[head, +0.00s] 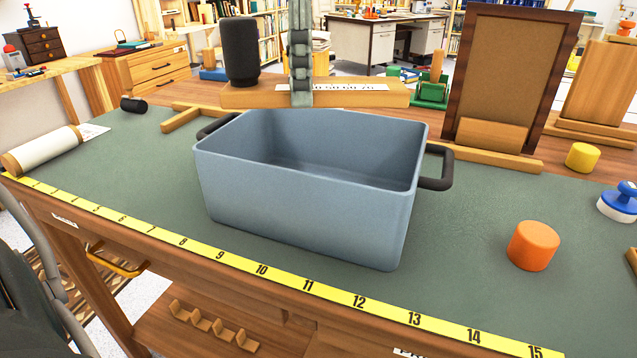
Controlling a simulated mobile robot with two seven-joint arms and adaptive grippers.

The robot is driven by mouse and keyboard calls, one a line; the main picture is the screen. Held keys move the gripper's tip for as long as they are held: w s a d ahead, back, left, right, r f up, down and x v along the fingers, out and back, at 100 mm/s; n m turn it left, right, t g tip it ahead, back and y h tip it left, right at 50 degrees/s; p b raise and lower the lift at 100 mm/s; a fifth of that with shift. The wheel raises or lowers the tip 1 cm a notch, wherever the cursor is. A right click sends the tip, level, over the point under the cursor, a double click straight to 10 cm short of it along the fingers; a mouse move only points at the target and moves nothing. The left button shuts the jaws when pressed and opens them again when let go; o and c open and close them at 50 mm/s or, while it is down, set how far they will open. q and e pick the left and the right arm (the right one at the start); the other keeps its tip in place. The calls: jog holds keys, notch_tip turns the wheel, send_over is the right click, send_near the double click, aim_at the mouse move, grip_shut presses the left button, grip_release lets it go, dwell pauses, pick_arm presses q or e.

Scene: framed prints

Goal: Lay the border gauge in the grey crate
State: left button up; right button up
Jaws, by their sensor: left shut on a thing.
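The border gauge (382,95) is a pale wooden bar with a white numbered label and a dark upright cylinder at its left end. It appears level, beyond the crate's far rim. My left gripper (301,96) comes down from the top of the view and is shut on the bar near its middle, covering part of the label. Only its near finger shows clearly. The grey crate (295,225) stands on the green bench top with dark handles at both ends. The visible part of its inside is empty. My right gripper is not in view.
A yellow ruler strip (262,270) runs along the bench's front edge. An orange cylinder (533,246), yellow cylinder (582,157) and blue-handled item (618,203) stand at right. A dark frame (510,75) stands behind right. A white roll (42,150) lies left.

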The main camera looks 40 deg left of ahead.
pick_arm(q)
notch_tip(320, 180, down, 12)
jog(key=shift+s+f, duration=0.1)
jog(key=shift+f, duration=2)
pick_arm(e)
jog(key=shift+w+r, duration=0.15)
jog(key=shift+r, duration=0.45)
pick_arm(q)
jog(key=shift+f+b, duration=0.1)
jog(key=shift+b, duration=0.25)
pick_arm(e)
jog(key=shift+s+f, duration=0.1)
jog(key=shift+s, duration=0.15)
pick_arm(q)
jog(key=o, duration=1.7)
jog(key=shift+c, duration=0.2)
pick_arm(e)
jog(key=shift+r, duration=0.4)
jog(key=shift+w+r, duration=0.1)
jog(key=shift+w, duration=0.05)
